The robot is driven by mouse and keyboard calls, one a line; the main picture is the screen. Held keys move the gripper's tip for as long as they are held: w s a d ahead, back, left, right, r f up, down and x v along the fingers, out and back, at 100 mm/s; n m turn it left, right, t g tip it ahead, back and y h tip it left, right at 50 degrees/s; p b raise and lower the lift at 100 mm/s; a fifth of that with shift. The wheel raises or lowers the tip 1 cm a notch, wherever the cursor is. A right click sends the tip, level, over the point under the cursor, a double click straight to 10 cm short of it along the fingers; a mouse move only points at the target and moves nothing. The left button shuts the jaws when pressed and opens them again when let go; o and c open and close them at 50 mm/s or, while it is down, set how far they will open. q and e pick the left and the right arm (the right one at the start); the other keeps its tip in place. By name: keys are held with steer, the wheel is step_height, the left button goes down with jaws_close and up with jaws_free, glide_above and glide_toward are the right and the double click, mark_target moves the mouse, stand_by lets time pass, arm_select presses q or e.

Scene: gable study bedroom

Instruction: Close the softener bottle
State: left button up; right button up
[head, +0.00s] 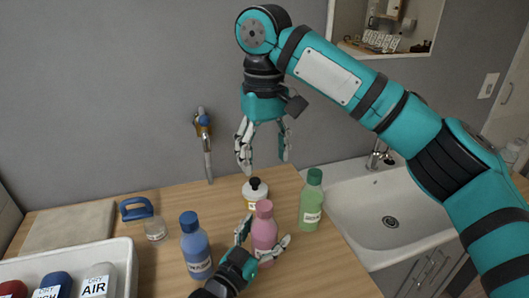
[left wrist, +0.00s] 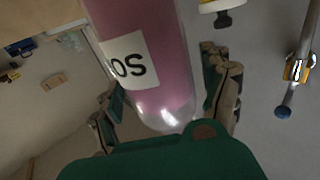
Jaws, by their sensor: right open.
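The softener bottle is likely the pink bottle (head: 264,238), upright on the wooden counter with a pink top; its label is only partly readable. My left gripper (head: 264,242) is low at this bottle, with fingers on either side. In the left wrist view a gap shows between the bottle and the right-hand finger, so it looks open. My right gripper (head: 264,148) hangs open and empty above the counter, higher than the bottles.
Close by stand a black-capped bottle (head: 254,194), a green bottle (head: 311,205) and a blue bottle (head: 194,248). A small jar (head: 155,230) is further left. A white tray (head: 120,255) holds several bottles. The sink (head: 350,205) is right; the wall is behind.

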arm_select(q)
steer(key=shift+s+a, duration=0.1)
steer(key=v, duration=1.1)
steer(key=shift+s+a, duration=0.2)
steer(key=shift+s, duration=0.15)
